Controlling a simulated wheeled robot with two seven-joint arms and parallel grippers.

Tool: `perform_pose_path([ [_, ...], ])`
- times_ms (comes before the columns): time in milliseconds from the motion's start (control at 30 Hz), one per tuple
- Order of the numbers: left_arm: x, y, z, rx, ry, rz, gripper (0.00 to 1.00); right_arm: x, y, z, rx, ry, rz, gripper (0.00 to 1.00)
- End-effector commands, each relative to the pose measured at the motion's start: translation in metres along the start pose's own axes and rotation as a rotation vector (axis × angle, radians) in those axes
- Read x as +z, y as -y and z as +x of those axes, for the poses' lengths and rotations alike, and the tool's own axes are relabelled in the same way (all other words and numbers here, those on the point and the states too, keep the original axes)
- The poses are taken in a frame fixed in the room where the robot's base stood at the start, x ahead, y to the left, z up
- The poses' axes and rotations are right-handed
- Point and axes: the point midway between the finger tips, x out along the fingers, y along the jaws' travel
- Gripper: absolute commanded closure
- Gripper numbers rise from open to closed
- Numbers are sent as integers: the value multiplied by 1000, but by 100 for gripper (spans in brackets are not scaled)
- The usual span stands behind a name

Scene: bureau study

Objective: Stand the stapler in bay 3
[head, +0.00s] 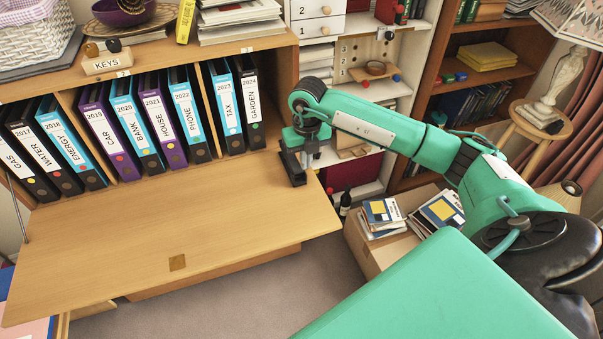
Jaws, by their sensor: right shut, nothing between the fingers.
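A black, long, narrow object that looks like the stapler (292,168) is at the right end of the bureau's wooden leaf, in front of the rightmost bay. The arm partly covers it, so I cannot tell how it rests. My right gripper (312,154) points down right beside it, shut and empty; I cannot tell whether they touch. The rightmost bay, seemingly bay 3 (247,50) by its small label, holds the TAX (226,113) and GARDEN (250,108) binders, with a dark gap to their right. My left gripper is out of view.
Several binders (150,125) fill the bays to the left. A KEYS block (107,63) stands on the bureau top. The wooden leaf (170,220) is otherwise clear. A cardboard box (372,252) with booklets stands to its right, near white shelves (398,88).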

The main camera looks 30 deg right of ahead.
Motion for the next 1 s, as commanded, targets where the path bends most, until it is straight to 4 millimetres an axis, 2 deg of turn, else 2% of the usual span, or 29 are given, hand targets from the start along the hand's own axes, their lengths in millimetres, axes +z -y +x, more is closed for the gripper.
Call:
perform_pose_path([
  [133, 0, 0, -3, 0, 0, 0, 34, 0, 5, 7, -21, -3, 8, 100],
  [267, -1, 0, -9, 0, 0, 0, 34, 0, 5, 27, -20, -5, 9, 100],
  [600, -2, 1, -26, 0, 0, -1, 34, -1, 6, 101, -17, -6, 8, 100],
  [800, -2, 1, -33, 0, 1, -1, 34, 27, 5, 97, -14, 0, 7, 100],
  [1000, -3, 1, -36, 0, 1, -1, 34, 39, 5, 98, -15, 0, 6, 100],
])
